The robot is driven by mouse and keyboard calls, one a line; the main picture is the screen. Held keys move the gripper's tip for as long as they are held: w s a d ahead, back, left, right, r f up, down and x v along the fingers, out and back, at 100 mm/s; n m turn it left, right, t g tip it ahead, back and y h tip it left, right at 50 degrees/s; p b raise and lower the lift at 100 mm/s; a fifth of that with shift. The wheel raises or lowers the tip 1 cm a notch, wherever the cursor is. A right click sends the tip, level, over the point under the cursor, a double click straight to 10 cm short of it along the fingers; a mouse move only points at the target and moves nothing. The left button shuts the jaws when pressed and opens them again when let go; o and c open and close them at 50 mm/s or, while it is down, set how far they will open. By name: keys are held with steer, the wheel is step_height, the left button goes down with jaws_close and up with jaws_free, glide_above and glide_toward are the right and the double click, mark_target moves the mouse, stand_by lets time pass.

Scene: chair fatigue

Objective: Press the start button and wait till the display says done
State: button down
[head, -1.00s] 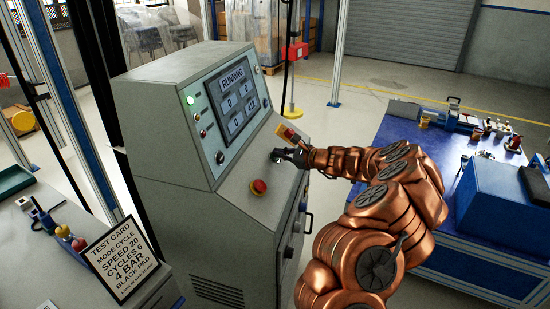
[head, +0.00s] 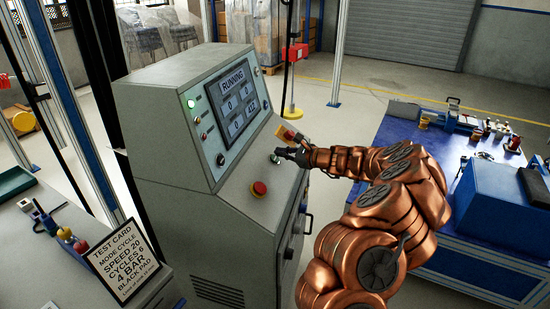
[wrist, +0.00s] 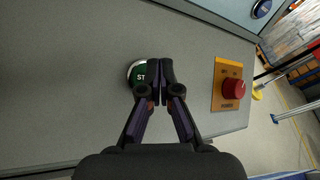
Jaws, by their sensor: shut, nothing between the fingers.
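In the head view the button (head: 274,159) is just below my fingertips. My gripper (wrist: 159,66) is shut and empty, its tips over the button's right part. It is also seen from the side in the head view (head: 281,152). I cannot tell whether the tips touch the button.
A red mushroom button (head: 260,188) sits lower on the sloped panel. A red knob (wrist: 233,88) on a yellow plate is right of the start button in the wrist view. A test card (head: 123,262) stands at front left. A blue bench (head: 405,150) is at right.

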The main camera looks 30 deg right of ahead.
steer(key=r+p, duration=0.1)
steer(key=s+d+r+p, duration=0.1)
steer(key=s+r+p, duration=0.1)
steer(key=r, duration=0.1)
steer(key=shift+d+r, duration=0.1)
steer(key=shift+d, duration=0.3)
stand_by(1.0)
